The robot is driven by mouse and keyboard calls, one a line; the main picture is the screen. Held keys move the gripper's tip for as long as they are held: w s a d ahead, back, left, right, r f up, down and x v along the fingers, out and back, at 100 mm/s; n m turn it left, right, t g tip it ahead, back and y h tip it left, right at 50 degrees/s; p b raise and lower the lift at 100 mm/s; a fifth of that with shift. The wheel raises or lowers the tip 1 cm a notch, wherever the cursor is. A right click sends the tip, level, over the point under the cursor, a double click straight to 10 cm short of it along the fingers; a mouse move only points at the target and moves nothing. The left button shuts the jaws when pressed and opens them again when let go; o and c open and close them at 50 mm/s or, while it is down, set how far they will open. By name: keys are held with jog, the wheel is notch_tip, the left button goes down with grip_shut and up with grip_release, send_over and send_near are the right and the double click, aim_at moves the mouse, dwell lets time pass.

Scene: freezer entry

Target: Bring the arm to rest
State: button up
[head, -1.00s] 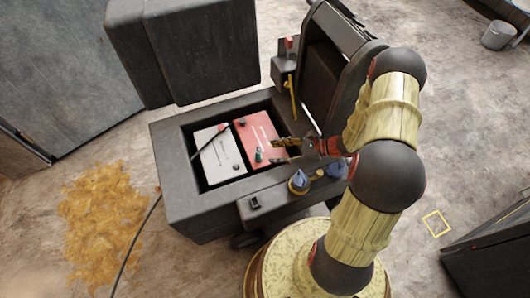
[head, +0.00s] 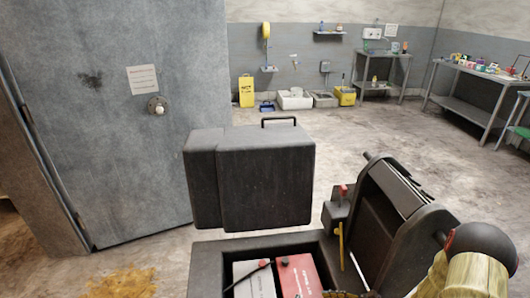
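In the head view, my arm (head: 470,265) shows only in part at the lower right corner, as a dark round joint and a pale yellow link. My gripper is outside the picture, below its lower edge, so its fingers are hidden. A dark open box (head: 215,258) stands at the bottom centre. It holds a grey battery (head: 253,282) and a red battery (head: 297,277), both cut off by the lower edge.
A dark block-shaped case (head: 265,175) with a handle rises behind the box. A grey door (head: 110,110) with a knob stands at left. Steel tables (head: 480,85) and a yellow container (head: 246,90) line the back. The floor (head: 370,135) between is clear.

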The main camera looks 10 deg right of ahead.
jog(key=s+a+r+n+g+h+p, duration=0.1)
jog(key=s+a+r+n+g+h, duration=0.15)
jog(key=r+n, duration=0.4)
jog(key=s+a+r+n+g+h, duration=0.1)
jog(key=a+r+n+g, duration=0.15)
jog(key=r, duration=0.65)
jog(key=s+a+r+n+g+h+p, duration=0.1)
jog(key=s+a+r+n, duration=0.1)
jog(key=a+r+n, duration=0.45)
jog(key=s+d+r+n+t+h+p, duration=0.1)
jog(key=s+r+n+t+h, duration=0.1)
jog(key=r, duration=0.7)
jog(key=s+d+r+n+t+h+p, duration=0.1)
jog(key=s+r+n+t+h, duration=0.1)
jog(key=s+r+n+h, duration=0.3)
jog(key=s+r+n, duration=0.1)
jog(key=s+r, duration=0.2)
jog(key=r, duration=0.2)
jog(key=shift+s+t, duration=0.4)
